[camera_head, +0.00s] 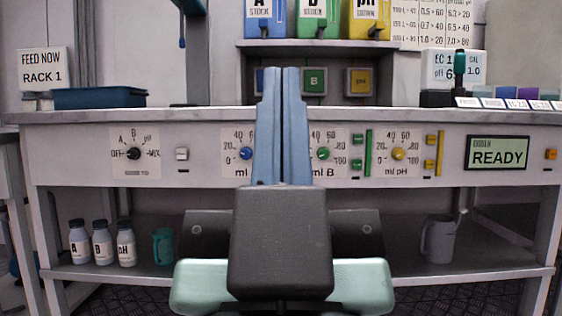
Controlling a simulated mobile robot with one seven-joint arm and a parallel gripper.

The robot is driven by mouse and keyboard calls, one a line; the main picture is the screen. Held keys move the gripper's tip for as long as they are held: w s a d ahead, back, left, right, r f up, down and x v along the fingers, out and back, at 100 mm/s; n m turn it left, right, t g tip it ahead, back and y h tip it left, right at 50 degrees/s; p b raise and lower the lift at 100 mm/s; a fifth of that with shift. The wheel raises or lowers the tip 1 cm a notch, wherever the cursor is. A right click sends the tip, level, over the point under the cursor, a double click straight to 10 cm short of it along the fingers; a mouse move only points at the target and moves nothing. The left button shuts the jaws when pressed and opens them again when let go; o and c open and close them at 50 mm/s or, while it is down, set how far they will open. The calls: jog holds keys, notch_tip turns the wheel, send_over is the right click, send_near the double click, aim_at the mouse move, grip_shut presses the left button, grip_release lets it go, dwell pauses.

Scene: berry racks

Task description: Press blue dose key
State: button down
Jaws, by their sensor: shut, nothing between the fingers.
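My gripper (281,72) stands upright in the middle of the view. Its two blue-grey fingers are together with nothing between them, rising in front of the bench panel. The blue dial (246,153), on the panel just left of the fingers, has a scale above "ml". The panel just right of this dial is hidden behind my fingers, and I see no blue key beside it. A blue square plate (260,80) shows partly behind the fingertips, under the blue A stock tank (264,28). I cannot tell whether this plate is a key.
The green dial (323,153) and yellow dial (398,153) have small keys on their right. A selector knob (133,153), white key (182,154), READY screen (497,153) and orange key (551,154) share the panel. Bottles (102,245) and a jug (438,240) stand below.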

notch_tip(320, 180, up, 31)
jog(key=p, duration=2.9)
jog(key=shift+f, duration=0.2)
